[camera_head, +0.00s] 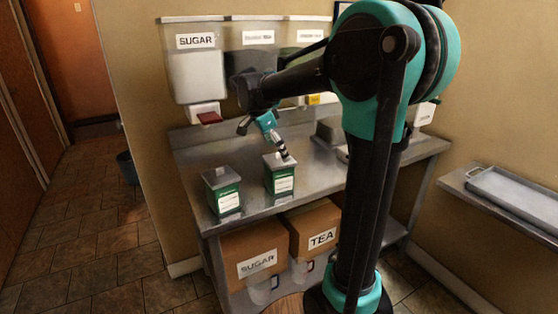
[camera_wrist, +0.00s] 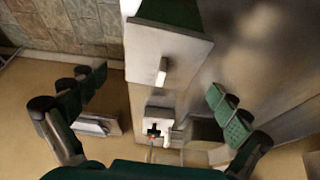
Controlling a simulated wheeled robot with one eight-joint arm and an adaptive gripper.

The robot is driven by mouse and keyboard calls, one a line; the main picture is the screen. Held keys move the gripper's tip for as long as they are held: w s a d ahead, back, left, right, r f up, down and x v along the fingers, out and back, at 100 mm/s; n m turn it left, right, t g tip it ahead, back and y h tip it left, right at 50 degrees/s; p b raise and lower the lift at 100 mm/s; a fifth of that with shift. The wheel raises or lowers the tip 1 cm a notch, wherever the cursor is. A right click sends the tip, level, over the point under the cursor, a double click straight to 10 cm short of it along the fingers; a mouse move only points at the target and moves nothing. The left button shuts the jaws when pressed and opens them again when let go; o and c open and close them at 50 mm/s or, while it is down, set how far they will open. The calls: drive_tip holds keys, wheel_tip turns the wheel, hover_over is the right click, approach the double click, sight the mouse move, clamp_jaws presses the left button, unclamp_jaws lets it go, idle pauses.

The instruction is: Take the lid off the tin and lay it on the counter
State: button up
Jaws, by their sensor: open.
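Two green tins with white labels and grey lids stand upright on the steel counter (camera_head: 256,201). The left tin (camera_head: 222,193) has its lid (camera_head: 219,176) on. The right tin (camera_head: 280,181) also has a lid on, partly hidden by my gripper (camera_head: 283,153), which is just above it. In the wrist view a square grey lid (camera_wrist: 178,42) with a small pale knob (camera_wrist: 162,71) shows between and beyond the fingers of my gripper (camera_wrist: 155,88). The fingers are spread wide, with nothing held. Whether a finger touches the lid, I cannot tell.
Wall dispensers, one marked SUGAR (camera_head: 196,65), hang behind the counter. A SUGAR box (camera_head: 254,250) and a TEA box (camera_head: 312,228) sit on the shelf below. A grey tray (camera_head: 515,192) lies on a side surface at right. Bare counter lies in front of the tins.

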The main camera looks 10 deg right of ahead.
drive_tip(key=shift+w+d+f, duration=0.1)
drive_tip(key=shift+d+f, duration=0.15)
drive_tip(key=shift+f, duration=0.35)
drive_tip(key=c, duration=1.1)
drive_tip(key=shift+c, duration=0.4)
